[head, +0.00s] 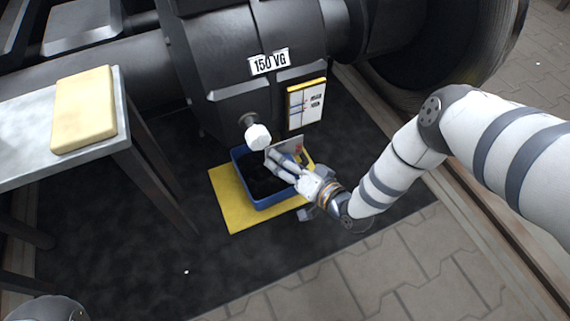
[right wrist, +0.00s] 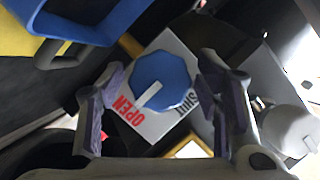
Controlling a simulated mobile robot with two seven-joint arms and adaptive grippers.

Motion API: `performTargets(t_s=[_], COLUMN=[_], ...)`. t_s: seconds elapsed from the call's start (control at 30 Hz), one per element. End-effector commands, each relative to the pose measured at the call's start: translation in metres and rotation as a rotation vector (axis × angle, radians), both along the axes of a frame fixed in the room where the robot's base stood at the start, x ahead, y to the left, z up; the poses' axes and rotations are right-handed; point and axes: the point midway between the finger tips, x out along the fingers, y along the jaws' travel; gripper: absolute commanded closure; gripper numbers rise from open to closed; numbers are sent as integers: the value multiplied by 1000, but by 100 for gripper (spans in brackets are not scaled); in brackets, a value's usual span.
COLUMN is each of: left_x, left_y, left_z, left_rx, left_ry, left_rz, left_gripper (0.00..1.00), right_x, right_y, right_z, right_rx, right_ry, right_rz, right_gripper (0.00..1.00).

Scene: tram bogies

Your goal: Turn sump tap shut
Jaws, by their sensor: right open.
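The sump tap is a blue faceted knob (right wrist: 163,78) with a white pointer line, on a white plate (right wrist: 143,120) marked OPEN in red and SHUT in dark letters. The pointer points to the lower left, toward OPEN. In the head view the plate (head: 297,146) shows above the blue tray, and the knob is hidden behind my fingers. My right gripper (head: 280,162) is open in front of the plate. In the right wrist view its fingers stand on either side of the knob, with gaps showing. My left gripper is not in view.
A blue tray (head: 240,182) with dark contents sits on a yellow mat (head: 227,197) below. A white faceted cap (head: 257,137) sticks out just left of the plate. A yellow-edged panel (head: 306,103) is above. A bench (head: 135,150) with a yellow block (head: 84,108) stands at left.

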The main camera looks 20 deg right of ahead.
Motion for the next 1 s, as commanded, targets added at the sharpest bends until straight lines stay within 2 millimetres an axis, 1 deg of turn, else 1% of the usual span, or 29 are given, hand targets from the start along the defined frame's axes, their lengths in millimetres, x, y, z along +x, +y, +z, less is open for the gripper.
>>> performTargets(t_s=[0.23,0.27,0.3,0.37,0.4,0.47,0.77,1.0], left_x=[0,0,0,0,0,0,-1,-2], left_y=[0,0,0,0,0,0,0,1], left_z=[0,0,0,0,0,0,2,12], left_rx=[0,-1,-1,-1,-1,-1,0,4], left_ry=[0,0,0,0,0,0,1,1], left_rz=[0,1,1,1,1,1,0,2], left_gripper=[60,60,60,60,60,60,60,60], right_x=[2,2,2,2,2,2,1,1], right_y=[1,1,1,1,1,1,1,2], right_z=[0,0,-1,-1,-1,-1,0,3], right_rx=[0,0,0,0,0,0,-19,-139], right_ry=[2,2,2,2,2,2,1,-6], right_rz=[0,0,0,0,0,0,-1,1], right_gripper=[41,44,53,66,75,89,90,90])
